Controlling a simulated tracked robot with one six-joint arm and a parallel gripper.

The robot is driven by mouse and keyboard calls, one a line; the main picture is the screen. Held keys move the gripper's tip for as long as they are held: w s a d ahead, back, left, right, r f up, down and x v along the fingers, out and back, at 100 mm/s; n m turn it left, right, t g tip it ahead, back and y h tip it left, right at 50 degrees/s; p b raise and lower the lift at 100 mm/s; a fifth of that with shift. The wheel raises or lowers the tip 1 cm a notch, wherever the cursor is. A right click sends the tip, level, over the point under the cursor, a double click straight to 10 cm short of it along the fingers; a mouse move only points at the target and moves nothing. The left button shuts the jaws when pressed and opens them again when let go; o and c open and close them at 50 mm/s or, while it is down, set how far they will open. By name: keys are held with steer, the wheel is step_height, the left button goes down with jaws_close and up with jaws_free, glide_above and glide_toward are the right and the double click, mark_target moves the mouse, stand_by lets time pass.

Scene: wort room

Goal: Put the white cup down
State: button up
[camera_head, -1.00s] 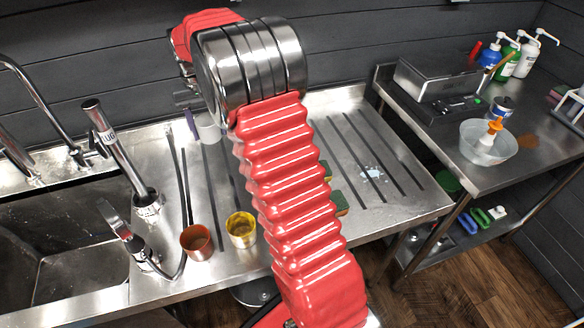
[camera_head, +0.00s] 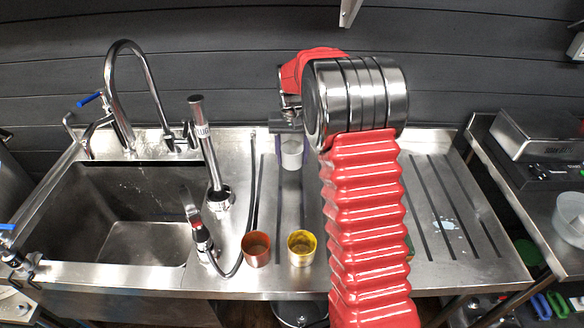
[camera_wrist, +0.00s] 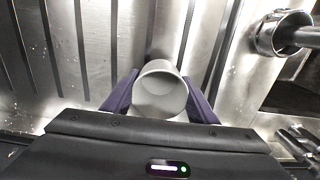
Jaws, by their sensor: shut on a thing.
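The white cup (camera_head: 292,152) shows in the head view at the back of the steel drainboard, below the end of my arm. In the wrist view the white cup (camera_wrist: 160,92) sits between the two purple fingers of my gripper (camera_wrist: 161,98), with its open rim facing the camera. The fingers are shut on its sides. In the head view my gripper (camera_head: 290,150) is partly hidden behind the cup and wrist. I cannot tell whether the cup's base touches the drainboard (camera_head: 455,200).
An orange cup (camera_head: 257,249) and a yellow cup (camera_head: 302,248) stand near the front edge. A sink (camera_head: 130,215) with a tall tap (camera_head: 112,90) and an upright steel tube (camera_head: 205,145) are to the left. The grooved right side is mostly clear, with a small whitish patch.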

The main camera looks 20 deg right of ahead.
mark_target(292, 176)
steer(key=shift+f, duration=2.5)
steer(key=shift+f, duration=0.1)
steer(key=o, duration=1)
step_height(292, 176, up, 12)
steer(key=shift+r, duration=0.15)
